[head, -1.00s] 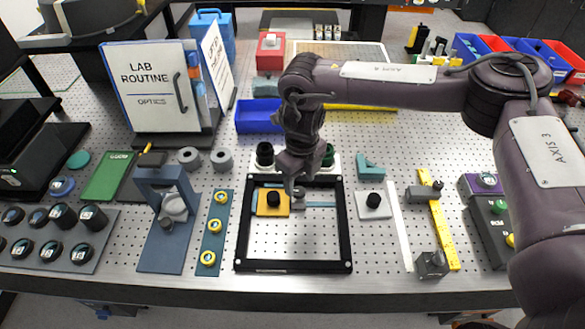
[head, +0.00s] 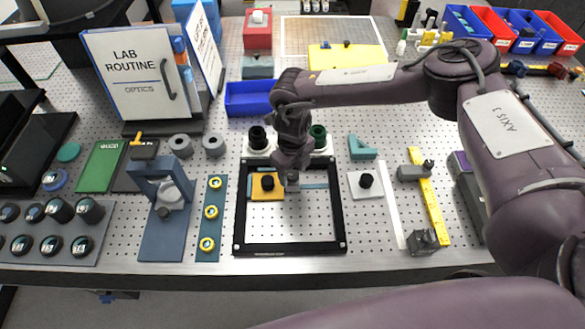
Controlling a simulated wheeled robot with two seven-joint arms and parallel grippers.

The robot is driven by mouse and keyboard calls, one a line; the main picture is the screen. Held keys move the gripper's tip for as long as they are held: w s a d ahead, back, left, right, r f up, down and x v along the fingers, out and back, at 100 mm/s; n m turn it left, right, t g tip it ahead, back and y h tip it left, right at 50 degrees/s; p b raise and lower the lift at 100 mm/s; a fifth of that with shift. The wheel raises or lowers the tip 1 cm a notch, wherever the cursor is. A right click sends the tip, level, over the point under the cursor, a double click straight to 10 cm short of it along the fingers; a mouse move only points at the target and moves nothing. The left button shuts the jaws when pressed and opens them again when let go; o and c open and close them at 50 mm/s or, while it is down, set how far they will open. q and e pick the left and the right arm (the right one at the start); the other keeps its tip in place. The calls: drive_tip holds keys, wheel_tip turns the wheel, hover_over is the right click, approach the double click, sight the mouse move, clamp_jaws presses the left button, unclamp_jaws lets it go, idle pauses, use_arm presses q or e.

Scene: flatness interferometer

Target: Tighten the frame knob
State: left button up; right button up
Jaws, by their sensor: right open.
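A black square frame (head: 341,215) lies flat on the perforated table. Inside its upper part are a yellow-orange plate with a black knob (head: 267,182) and a thin blue-grey bar (head: 314,186). A small grey knob-like part (head: 293,182) sits between the plate and the bar. My right gripper (head: 291,176) points down directly over this grey part, at the frame's back side. It is open; its fingertips largely hide the part, and I cannot tell whether they touch it. My left gripper is not in view.
Left of the frame stand a blue-grey strip with yellow rings (head: 207,238) and a blue-grey bracket (head: 163,245). Right are a white plate with a black knob (head: 367,183) and a yellow ruler (head: 427,205). A blue bin (head: 250,102) stands behind.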

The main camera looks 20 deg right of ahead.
drive_tip(key=c, duration=1)
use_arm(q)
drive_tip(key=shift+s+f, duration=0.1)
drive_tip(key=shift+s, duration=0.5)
use_arm(e)
drive_tip(key=shift+o, duration=0.2)
